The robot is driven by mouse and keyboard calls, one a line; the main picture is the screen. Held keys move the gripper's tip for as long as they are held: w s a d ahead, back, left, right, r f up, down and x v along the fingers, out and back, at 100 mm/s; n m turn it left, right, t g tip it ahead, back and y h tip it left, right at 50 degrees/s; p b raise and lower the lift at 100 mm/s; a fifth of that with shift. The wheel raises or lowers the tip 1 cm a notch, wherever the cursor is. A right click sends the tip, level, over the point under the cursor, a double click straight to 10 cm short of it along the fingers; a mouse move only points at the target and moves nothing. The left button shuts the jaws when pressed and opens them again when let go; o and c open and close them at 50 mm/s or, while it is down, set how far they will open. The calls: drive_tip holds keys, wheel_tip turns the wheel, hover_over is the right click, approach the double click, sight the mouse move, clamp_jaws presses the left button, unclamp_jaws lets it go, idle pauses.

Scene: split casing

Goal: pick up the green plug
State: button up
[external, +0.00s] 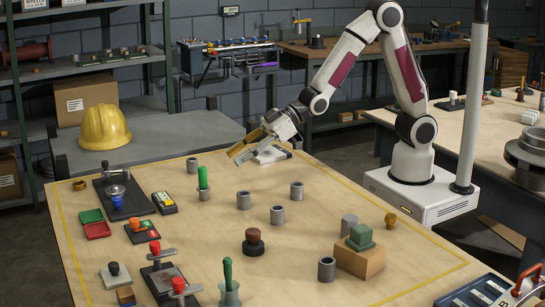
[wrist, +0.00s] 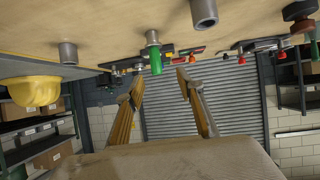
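The green plug (external: 203,177) stands upright in a grey ring-shaped socket (external: 204,194) towards the back left of the table. In the wrist view, which shows the scene upside down, the green plug (wrist: 156,62) and its grey socket (wrist: 152,37) appear just beyond the fingertips, near the middle. My gripper (external: 243,153) is open and empty above the table's back edge, to the right of the plug and apart from it. Its two yellowish fingers stand wide apart in the wrist view (wrist: 160,76).
Several grey hollow cylinders (external: 243,200) stand around the table. A brown knob (external: 253,241), red-handled clamps (external: 155,250) and a green-handled item in a cup (external: 228,274) are nearer the front. A green block on a wooden block (external: 360,260) stands at right. A yellow helmet (external: 104,128) is on the back bench.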

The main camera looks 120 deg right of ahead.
drive_tip(key=t, duration=0.1)
approach(203, 187)
drive_tip(key=shift+w+d+r, duration=0.15)
drive_tip(key=shift+w+d, duration=0.4)
drive_tip(key=shift+w, duration=0.2)
drive_tip(key=shift+x, duration=1.4)
drive_tip(key=shift+w, duration=0.1)
drive_tip(key=shift+x, duration=2.45)
drive_tip(key=shift+d, duration=0.15)
clamp_jaws()
